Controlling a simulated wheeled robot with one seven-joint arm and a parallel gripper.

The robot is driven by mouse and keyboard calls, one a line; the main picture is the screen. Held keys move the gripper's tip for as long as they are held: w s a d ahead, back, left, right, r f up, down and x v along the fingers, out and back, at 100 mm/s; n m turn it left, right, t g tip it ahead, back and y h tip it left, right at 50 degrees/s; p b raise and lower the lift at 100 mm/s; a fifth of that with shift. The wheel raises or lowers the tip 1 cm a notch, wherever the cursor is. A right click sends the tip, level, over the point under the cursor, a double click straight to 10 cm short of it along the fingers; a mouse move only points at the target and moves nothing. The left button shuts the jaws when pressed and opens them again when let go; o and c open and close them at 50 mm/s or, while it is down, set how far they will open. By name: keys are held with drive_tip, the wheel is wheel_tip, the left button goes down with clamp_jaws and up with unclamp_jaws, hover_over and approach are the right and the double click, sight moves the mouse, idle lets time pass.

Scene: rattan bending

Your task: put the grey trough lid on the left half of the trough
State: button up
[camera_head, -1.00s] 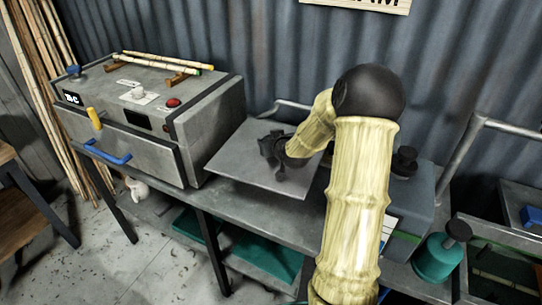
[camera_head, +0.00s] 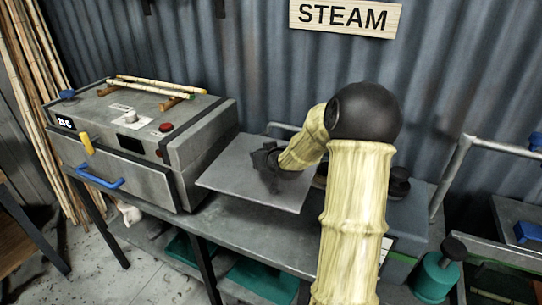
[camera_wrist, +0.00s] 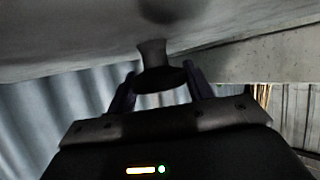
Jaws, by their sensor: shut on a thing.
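The grey trough lid (camera_head: 226,182) is a flat square plate, held roughly level above the bench in the head view. My gripper (camera_head: 268,168) is over its upper face, shut on its dark knob (camera_wrist: 160,75), which sits between the two fingers in the wrist view. The lid's plate (camera_wrist: 70,45) fills the top of that view. A grey-blue box (camera_head: 408,222), probably the trough, stands on the bench to the right of the lid, partly hidden behind my arm. A black round knob (camera_head: 398,182) shows on its top. Its left half is hidden.
A grey metal cabinet (camera_head: 120,175) with blue and yellow handles stands close left of the lid, with canes on top. A corrugated wall (camera_head: 240,60) with a STEAM sign (camera_head: 344,17) is behind. A green canister (camera_head: 432,278) stands right. Bare bench (camera_head: 225,230) shows in front.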

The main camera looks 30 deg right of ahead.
wheel_tip(320, 180, up, 28)
drive_tip(key=p, duration=2.4)
